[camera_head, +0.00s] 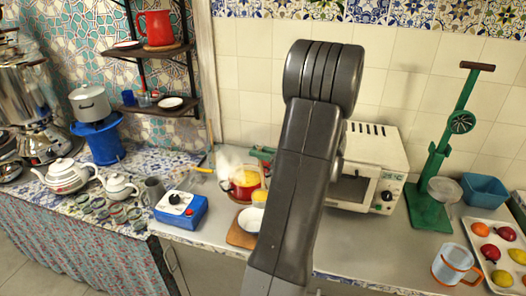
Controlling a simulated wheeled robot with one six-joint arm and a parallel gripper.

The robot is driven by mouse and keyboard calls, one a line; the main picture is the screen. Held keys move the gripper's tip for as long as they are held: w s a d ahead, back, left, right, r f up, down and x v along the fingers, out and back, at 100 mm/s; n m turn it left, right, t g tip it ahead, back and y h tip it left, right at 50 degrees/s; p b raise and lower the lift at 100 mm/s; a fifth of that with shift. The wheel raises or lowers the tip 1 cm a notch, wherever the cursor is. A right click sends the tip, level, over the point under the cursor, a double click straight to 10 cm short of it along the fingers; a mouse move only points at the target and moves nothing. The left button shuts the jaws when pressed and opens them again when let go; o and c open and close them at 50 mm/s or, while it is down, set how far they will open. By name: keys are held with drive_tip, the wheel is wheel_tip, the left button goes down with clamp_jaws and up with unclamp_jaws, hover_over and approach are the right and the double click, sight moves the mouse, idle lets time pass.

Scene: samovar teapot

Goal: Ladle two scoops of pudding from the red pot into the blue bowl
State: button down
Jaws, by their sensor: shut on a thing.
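The red pot (239,190) stands on the counter left of my arm, with yellow pudding (246,178) inside and whitish vapour beside it. A pale bowl (251,219) sits on a wooden board in front of the pot, partly behind my arm; I see no clear blue on it. A blue squarish tub (484,191) stands far right. My arm rises through the middle of the view and hides part of the counter. My gripper is not visible, and I cannot make out a ladle.
A white toaster oven (377,165) stands right of my arm. Teapots and cups crowd the left table.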

drive_tip(key=s+a+f+n+h+b, duration=0.6)
drive_tip(key=s+a+f+n+b, duration=0.3)
drive_tip(key=b, duration=0.8)
drive_tip(key=shift+s+a+f+t, duration=0.15)
drive_tip(key=shift+a+f+t, duration=0.3)
drive_tip(key=shift+a, duration=1.45)
